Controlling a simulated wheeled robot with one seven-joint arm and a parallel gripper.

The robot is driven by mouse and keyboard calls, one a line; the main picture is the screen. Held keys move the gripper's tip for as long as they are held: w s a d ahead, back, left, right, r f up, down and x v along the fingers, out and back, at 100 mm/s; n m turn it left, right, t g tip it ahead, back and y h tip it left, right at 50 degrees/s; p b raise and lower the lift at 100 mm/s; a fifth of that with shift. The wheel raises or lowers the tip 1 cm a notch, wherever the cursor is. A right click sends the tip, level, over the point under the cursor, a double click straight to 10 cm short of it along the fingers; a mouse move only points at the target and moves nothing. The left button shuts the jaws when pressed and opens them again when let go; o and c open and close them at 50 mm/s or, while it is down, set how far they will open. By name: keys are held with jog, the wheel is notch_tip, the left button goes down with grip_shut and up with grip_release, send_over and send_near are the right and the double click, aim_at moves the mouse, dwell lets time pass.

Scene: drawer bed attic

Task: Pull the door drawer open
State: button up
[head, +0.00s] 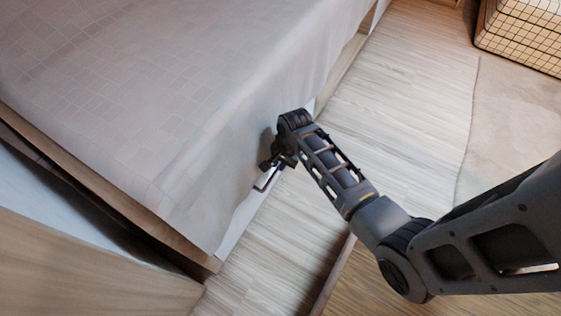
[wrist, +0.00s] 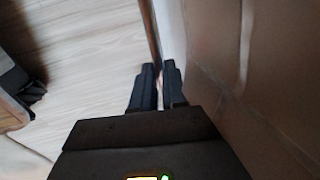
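The bed (head: 150,110) fills the left of the head view, under a grey patterned cover that hangs down its near side. The drawer front is largely hidden by the cover, and I cannot make out its edges. My gripper (head: 266,177) is low against this side, pointing down. A thin pale bent bar (head: 265,184) shows at its tips; I cannot tell whether it is the handle. In the wrist view my gripper (wrist: 158,72) has two dark fingers a narrow gap apart. A dark narrow strip (wrist: 152,35) runs to the fingertips; whether they grip it is unclear.
Pale plank floor (head: 385,95) lies clear beside the bed. A beige rug (head: 515,125) is at the right, and a checked box-like item (head: 522,32) stands at the top right. A wooden panel (head: 80,270) is at the bottom left.

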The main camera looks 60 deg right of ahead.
grip_shut()
jog(key=shift+s, duration=0.1)
